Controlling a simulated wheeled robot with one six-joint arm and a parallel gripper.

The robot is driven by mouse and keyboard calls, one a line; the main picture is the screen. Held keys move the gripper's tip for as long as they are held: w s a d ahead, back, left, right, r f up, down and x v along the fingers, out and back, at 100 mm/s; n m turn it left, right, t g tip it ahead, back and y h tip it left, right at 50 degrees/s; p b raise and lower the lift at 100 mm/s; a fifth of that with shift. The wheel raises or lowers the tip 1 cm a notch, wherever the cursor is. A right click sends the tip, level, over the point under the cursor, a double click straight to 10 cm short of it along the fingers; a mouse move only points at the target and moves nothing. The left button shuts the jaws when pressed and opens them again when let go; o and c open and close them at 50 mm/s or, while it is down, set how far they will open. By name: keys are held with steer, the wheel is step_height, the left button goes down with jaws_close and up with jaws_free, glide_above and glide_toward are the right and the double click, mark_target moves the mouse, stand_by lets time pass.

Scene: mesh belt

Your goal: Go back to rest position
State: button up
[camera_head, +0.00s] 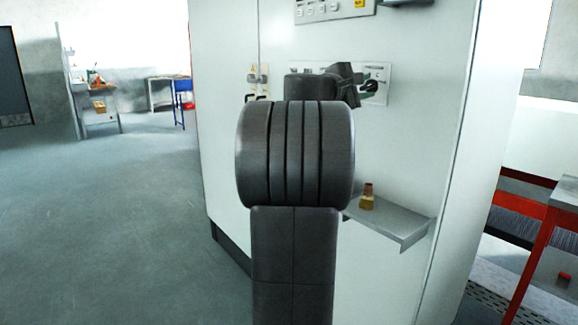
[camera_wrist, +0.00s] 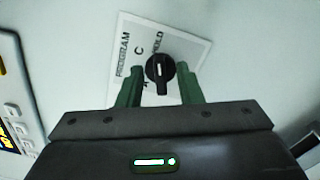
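In the wrist view, my gripper (camera_wrist: 160,67) has two green fingers held apart. A black rotary knob (camera_wrist: 159,76) shows between them, with a visible gap on each side. The knob sits on a pale plate (camera_wrist: 190,46) marked PROGRAM and HOLD. I cannot tell how far the fingertips are from the panel. In the head view, my arm is raised in front of a white cabinet (camera_head: 425,130), and its end is by the control plate (camera_head: 383,71). My arm hides most of the gripper there.
A small metal shelf (camera_head: 405,224) with a brass-coloured fitting (camera_head: 367,203) juts from the cabinet, right of my arm. A red-framed machine (camera_head: 535,250) stands at the right. Open grey floor (camera_head: 110,220) lies left, with a workbench (camera_head: 97,103) and blue stool (camera_head: 180,92) far back.

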steer(key=v, duration=1.4)
steer(key=x, duration=1.4)
steer(key=shift+d, duration=0.15)
steer(key=shift+w+r+p, duration=0.1)
steer(key=shift+r+p, duration=0.15)
steer(key=shift+p, duration=0.35)
steer(key=s+a+n+p, duration=0.8)
steer(key=a+n+p, duration=0.1)
steer(key=a, duration=0.2)
steer(key=shift+f, duration=0.1)
